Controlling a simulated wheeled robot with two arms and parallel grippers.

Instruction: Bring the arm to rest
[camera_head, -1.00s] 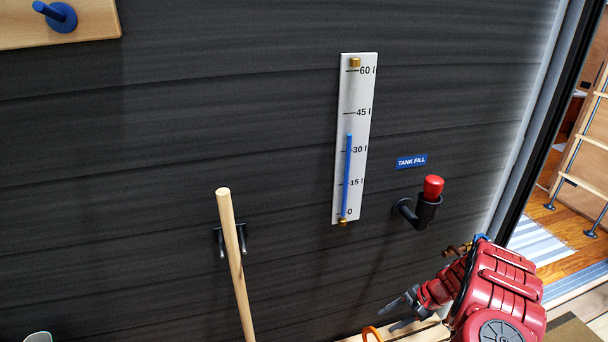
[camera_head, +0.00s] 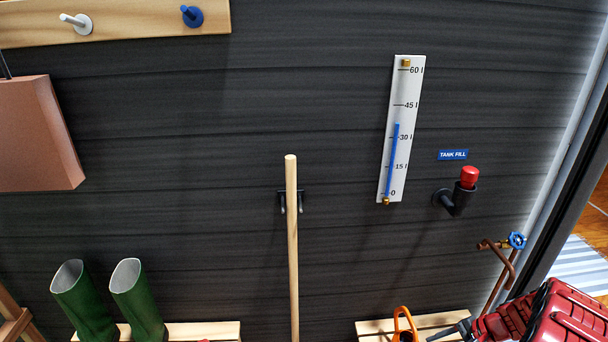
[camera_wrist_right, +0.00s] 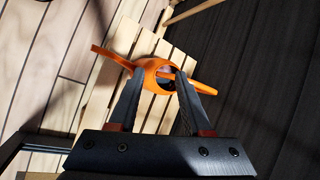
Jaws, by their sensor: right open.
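My right arm is red and comes in at the lower right of the head view. Only a dark part of its right gripper (camera_head: 447,333) shows there, at the bottom edge. In the right wrist view the right gripper (camera_wrist_right: 158,75) has its two dark fingers spread apart. An orange object (camera_wrist_right: 158,66), perhaps a watering can, lies beyond and between the fingertips. Whether the fingers touch it I cannot tell. An orange loop (camera_head: 399,318) of it shows in the head view. My left gripper is not in view.
A wooden slatted platform (camera_head: 372,328) is below the orange object. A copper pipe with a blue valve wheel (camera_head: 516,240) and a black tank fill pipe with a red cap (camera_head: 469,176) are near my right arm. Green boots (camera_head: 138,300) and a wooden pole (camera_head: 292,240) stand to the left.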

